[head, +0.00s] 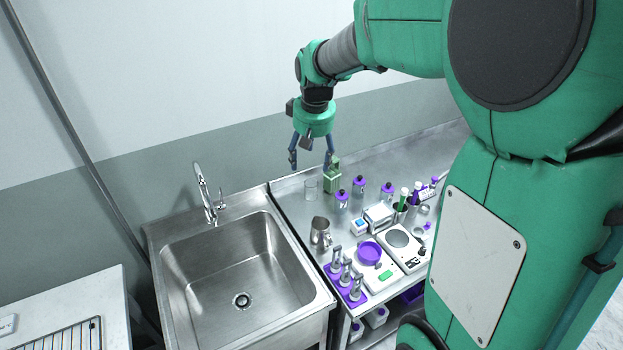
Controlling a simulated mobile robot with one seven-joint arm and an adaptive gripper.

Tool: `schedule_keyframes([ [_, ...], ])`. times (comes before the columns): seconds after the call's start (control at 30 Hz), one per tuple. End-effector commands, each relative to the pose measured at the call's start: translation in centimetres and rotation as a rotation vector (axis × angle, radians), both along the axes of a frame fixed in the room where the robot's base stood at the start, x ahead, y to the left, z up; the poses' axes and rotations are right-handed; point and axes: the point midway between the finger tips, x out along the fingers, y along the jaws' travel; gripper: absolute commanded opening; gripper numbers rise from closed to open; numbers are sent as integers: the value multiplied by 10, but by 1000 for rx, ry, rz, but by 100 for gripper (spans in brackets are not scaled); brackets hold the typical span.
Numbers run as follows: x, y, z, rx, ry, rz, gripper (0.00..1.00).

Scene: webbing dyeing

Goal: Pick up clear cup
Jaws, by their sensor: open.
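A small clear cup (311,188) stands upright on the metal counter near its back left edge, beside the sink. My gripper (308,166) points down with its two fingers spread open and empty. In the picture the fingertips are just above the cup, one to each side. I cannot tell the exact height or depth gap between the fingers and the cup. The cup looks faint against the grey metal, but most of it is visible.
A green bottle (333,177) stands close to the cup's right. Purple-capped bottles (359,186) stand further right. A metal pitcher (320,233) is in front. The sink (240,270) with its faucet (207,195) lies left. Scales and a purple dish (370,252) fill the counter's front.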

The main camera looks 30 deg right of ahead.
Motion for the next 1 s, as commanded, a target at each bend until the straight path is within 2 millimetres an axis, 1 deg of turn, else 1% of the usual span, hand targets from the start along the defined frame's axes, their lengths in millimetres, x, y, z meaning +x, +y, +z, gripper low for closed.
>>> schedule_keyframes([
  [0.03, 10, -9, -5, 1, 12, -2, 66],
  [0.2, 39, -35, -25, 3, 42, -1, 66],
  [0.47, 78, -79, -63, 9, 88, 4, 66],
  [0.7, 108, -120, -106, 18, 129, 8, 66],
  [0.87, 123, -148, -139, 24, 154, 10, 66],
  [1.0, 134, -172, -170, 32, 178, 13, 66],
])
